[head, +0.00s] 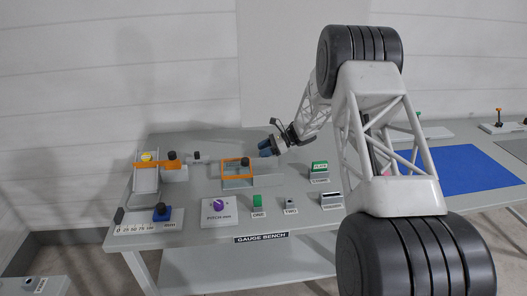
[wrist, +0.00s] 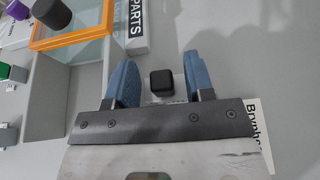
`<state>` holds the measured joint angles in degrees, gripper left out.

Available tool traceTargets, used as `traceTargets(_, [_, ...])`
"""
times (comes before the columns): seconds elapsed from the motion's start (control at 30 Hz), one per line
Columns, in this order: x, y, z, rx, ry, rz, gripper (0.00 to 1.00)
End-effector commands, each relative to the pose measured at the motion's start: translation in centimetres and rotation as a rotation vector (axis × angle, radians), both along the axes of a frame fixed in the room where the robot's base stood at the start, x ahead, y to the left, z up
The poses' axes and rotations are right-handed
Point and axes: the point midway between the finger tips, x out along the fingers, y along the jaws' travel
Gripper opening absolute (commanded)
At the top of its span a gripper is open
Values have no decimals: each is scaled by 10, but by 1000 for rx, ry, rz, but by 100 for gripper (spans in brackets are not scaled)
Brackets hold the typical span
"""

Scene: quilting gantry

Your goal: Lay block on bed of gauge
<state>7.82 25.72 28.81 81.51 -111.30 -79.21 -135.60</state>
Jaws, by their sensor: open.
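A small black block (wrist: 161,82) with rounded edges lies on the grey bench top in the wrist view. My gripper (wrist: 160,85) is open, with one blue finger on each side of the block and a gap on both sides. In the head view my gripper (head: 268,147) is above the back of the bench, and I cannot make out the block there. What looks like the gauge stands at the bench's left, with a grey sloping channel (head: 146,180), a yellow round piece (head: 147,157) and an orange plate (head: 174,174). I cannot tell which part is its bed.
An orange-rimmed tray (head: 222,174), labelled PARTS in the wrist view, has a dark knob on its lid. A blue-based knob (head: 162,212), a PITCH dial box (head: 220,210) and a green button (head: 257,201) stand along the front. A green-topped box (head: 319,171) is at right.

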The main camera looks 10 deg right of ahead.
Motion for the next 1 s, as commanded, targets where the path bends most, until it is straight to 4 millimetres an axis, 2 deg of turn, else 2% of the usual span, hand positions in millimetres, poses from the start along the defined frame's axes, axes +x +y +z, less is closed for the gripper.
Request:
traceTargets(0.27, [0, -28, 11, 0, -1, -4, 49])
traceTargets(0.7, [0, -90, 37, -1, -1, -2, 49])
traceTargets(1.0, [0, -109, 44, 0, 1, -1, 49])
